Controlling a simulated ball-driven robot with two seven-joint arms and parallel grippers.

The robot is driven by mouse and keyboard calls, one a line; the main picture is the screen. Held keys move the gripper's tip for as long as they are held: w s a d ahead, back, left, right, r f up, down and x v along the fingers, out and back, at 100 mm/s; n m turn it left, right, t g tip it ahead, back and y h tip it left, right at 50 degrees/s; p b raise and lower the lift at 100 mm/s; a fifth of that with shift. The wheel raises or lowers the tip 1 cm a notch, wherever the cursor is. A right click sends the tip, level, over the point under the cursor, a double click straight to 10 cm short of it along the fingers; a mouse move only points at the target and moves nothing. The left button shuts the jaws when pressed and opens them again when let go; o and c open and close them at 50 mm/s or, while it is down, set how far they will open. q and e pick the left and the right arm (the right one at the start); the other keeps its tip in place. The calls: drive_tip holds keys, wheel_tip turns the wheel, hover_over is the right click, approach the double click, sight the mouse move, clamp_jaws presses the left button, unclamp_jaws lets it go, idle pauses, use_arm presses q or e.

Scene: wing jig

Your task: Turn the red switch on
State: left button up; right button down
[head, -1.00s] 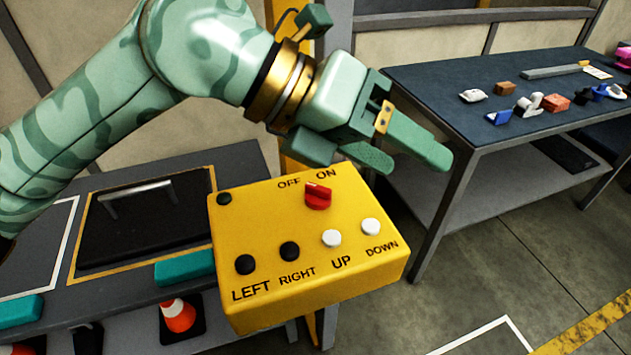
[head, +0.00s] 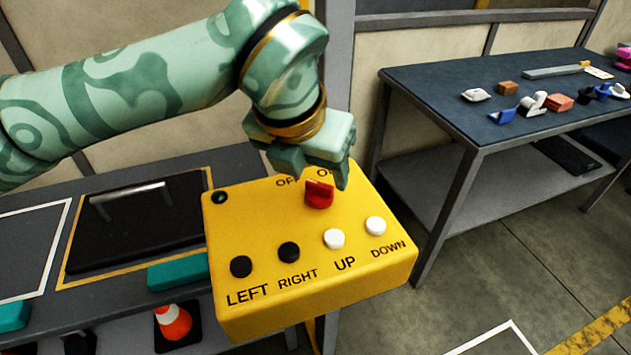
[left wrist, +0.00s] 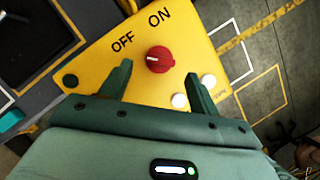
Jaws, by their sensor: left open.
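The red switch (head: 319,194) is a knob on the sloping top of the yellow control box (head: 300,295), below the OFF and ON labels. In the left wrist view the red switch (left wrist: 160,59) shows a white mark on its left side, pointing towards the OFF side. My left gripper (head: 318,180) points down at the switch from behind and partly covers the labels. In the left wrist view its two fingers (left wrist: 157,80) are apart, with the switch ahead between and beyond the tips, nearer the right finger. Whether they touch it I cannot tell. My right gripper is not in view.
The box also has black LEFT (head: 241,266) and RIGHT (head: 289,252) buttons, and white UP (head: 334,239) and DOWN (head: 375,226) buttons. A grey bench (head: 130,275) stands at left. A dark table (head: 440,90) with small objects stands at right.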

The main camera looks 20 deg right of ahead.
sight(319, 185)
use_arm(q)
drive_tip(key=shift+b+x, duration=0.3)
drive_tip(key=shift+x, duration=1.55)
drive_tip(key=shift+c, duration=0.3)
drive_tip(key=c, duration=0.9)
